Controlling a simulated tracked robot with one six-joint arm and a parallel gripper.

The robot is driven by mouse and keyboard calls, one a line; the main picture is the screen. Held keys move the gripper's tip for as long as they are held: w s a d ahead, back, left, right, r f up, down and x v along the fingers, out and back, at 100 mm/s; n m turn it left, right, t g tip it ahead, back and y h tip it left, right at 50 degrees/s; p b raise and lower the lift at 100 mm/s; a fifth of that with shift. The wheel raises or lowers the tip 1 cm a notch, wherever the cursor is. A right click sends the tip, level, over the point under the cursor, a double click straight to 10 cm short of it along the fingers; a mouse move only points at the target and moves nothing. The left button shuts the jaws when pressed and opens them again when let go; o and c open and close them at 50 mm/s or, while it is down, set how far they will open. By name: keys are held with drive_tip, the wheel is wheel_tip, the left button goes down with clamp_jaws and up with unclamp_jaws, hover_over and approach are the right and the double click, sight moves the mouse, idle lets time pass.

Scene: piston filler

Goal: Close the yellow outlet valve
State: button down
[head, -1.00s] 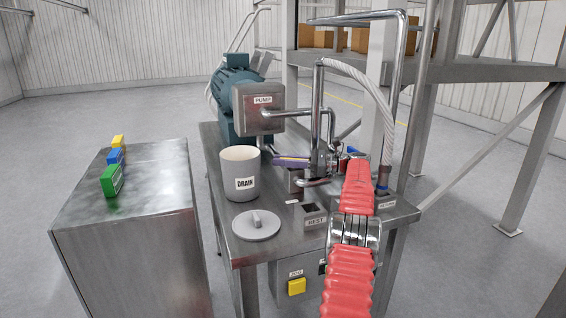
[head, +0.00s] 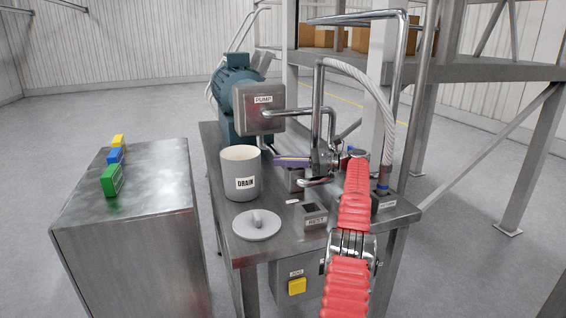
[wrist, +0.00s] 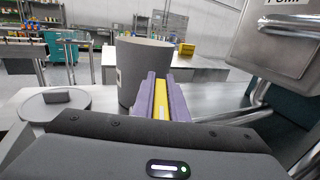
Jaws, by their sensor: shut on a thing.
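The yellow outlet valve's handle (wrist: 160,100) shows in the wrist view as a yellow bar between my two purple fingers. My gripper (wrist: 161,82) is shut on it, one finger along each side. In the head view, the purple fingers of my gripper (head: 278,160) reach left from the steel pipework, just right of the drain cup (head: 241,175). Only a thin yellowish strip of the handle shows there. My red-sleeved arm and the pipes hide much of the valve body.
The grey drain cup stands close beyond my fingertips in the wrist view (wrist: 143,60). A round lid (head: 256,225) lies in front of it. The pump box (head: 259,108) and bent steel pipes (head: 318,100) stand close behind. A cabinet (head: 120,220) with coloured blocks stands left.

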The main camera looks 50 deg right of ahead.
drive_tip(key=shift+d+f, duration=0.1)
drive_tip(key=shift+f, duration=0.05)
drive_tip(key=c, duration=1.8)
unclamp_jaws()
drive_tip(key=shift+o, duration=0.2)
drive_tip(key=shift+w+d+r+m+t+h, duration=0.2)
drive_tip(key=shift+m+t+h, duration=0.1)
drive_tip(key=shift+h, duration=0.1)
drive_tip(key=shift+d+f+m+t+h, duration=0.1)
drive_tip(key=shift+m+t+h, duration=0.6)
drive_tip(key=shift+m+h, duration=0.45)
